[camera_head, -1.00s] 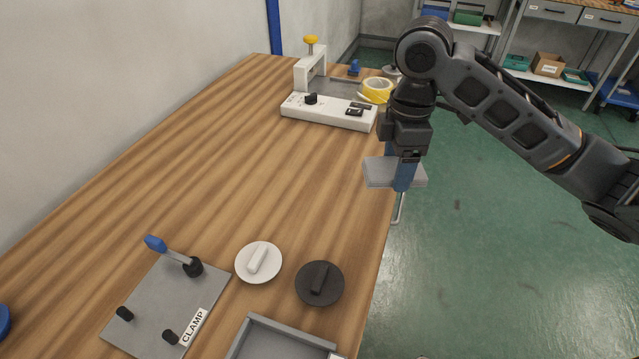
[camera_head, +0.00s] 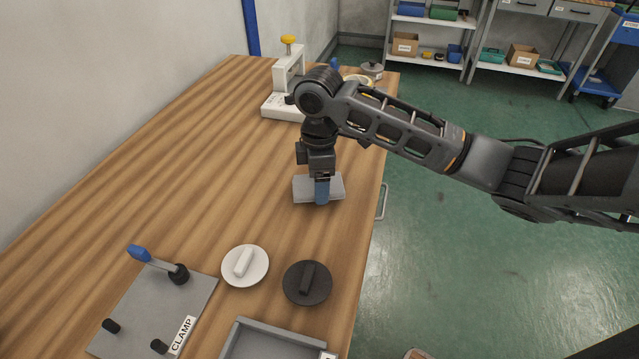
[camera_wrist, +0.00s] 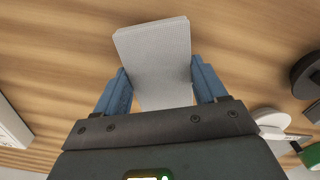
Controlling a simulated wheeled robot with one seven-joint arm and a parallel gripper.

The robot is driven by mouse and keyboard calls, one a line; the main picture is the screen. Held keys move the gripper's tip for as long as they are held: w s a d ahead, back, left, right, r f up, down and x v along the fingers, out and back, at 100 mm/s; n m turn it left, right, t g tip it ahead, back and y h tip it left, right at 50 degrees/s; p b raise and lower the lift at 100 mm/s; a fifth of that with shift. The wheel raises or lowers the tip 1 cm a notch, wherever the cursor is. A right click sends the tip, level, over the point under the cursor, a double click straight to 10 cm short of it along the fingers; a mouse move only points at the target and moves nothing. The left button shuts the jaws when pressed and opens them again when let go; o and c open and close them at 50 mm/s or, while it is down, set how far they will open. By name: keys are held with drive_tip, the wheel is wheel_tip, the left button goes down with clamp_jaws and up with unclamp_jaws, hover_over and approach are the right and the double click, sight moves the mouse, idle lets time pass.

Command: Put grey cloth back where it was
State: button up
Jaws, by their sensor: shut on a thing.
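The grey cloth (camera_head: 302,188) is a flat, light grey folded block. My gripper (camera_head: 321,190) has blue fingers and is shut on the cloth, with a finger on each side of it. The wrist view shows the cloth (camera_wrist: 154,52) between the two blue fingers (camera_wrist: 155,90), with bare wood behind it. The cloth is over the right part of the wooden table (camera_head: 200,160). I cannot tell whether it touches the table top or hangs just above it.
A white round lid (camera_head: 245,266) and a dark round lid (camera_head: 307,283) lie nearer the front. A clamp plate (camera_head: 150,305) is at front left, a grey tray (camera_head: 275,340) at the front edge. A white machine (camera_head: 285,90) stands behind. The table's middle left is clear.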

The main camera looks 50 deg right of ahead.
drive_tip(key=shift+f, duration=0.75)
drive_tip(key=o, duration=1)
drive_tip(key=shift+f, duration=0.1)
wheel_tip(320, 180, up, 12)
drive_tip(key=shift+r, duration=0.15)
drive_tip(key=shift+a, duration=0.1)
